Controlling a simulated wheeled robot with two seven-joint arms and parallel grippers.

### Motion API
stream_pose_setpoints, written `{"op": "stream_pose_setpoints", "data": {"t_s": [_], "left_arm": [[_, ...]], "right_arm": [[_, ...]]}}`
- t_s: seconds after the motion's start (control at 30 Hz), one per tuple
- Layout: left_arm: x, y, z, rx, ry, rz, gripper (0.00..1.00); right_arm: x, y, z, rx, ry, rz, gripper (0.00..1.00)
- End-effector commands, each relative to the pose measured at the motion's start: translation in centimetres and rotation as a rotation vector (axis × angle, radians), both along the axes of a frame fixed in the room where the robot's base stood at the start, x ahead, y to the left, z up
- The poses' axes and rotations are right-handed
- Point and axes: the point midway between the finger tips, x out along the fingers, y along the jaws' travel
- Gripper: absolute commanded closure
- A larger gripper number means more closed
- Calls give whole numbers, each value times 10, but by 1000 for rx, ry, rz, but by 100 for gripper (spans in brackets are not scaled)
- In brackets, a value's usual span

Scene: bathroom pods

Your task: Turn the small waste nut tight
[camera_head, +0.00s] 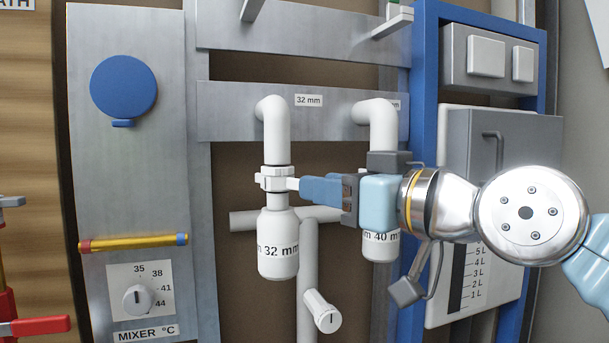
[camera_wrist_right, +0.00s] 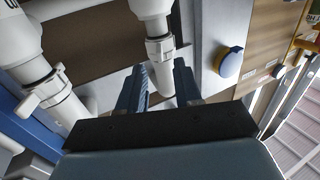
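The small waste nut (camera_head: 275,178) is a white winged ring on the 32 mm waste, between the upper elbow pipe and the white trap body (camera_head: 279,250). In the right wrist view the nut (camera_wrist_right: 160,48) shows just past my fingertips. My right gripper (camera_head: 300,185) comes in from the right at the nut's height, its light blue fingertips close beside a nut wing. In the wrist view its two fingers (camera_wrist_right: 158,72) stand apart with white fitting in the gap. Whether they touch the nut is unclear. My left gripper is out of view.
The 40 mm waste (camera_head: 381,246) stands right of it, partly hidden by my gripper; its winged nut (camera_wrist_right: 45,90) shows in the wrist view. A white pipe with a knob (camera_head: 322,312) stands below. A blue frame (camera_head: 424,60) and mixer panel (camera_head: 140,210) flank the pipes.

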Motion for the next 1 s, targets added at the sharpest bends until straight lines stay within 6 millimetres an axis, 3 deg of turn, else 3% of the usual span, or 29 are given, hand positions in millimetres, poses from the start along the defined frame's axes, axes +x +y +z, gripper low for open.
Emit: {"op": "stream_pose_setpoints", "data": {"t_s": [0.23, 0.6, 0.67, 0.83, 1.0], "left_arm": [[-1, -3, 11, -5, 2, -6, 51], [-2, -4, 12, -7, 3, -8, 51], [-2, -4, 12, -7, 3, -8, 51], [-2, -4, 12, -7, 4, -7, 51], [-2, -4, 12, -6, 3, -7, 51]], "right_arm": [[30, 23, 2, 0, 0, -1, 66], [36, 28, 0, 1, -1, 0, 66], [36, 28, 0, 1, -1, 0, 72], [36, 28, 0, 1, -1, 0, 98], [36, 28, 0, 1, -1, 0, 100]]}}
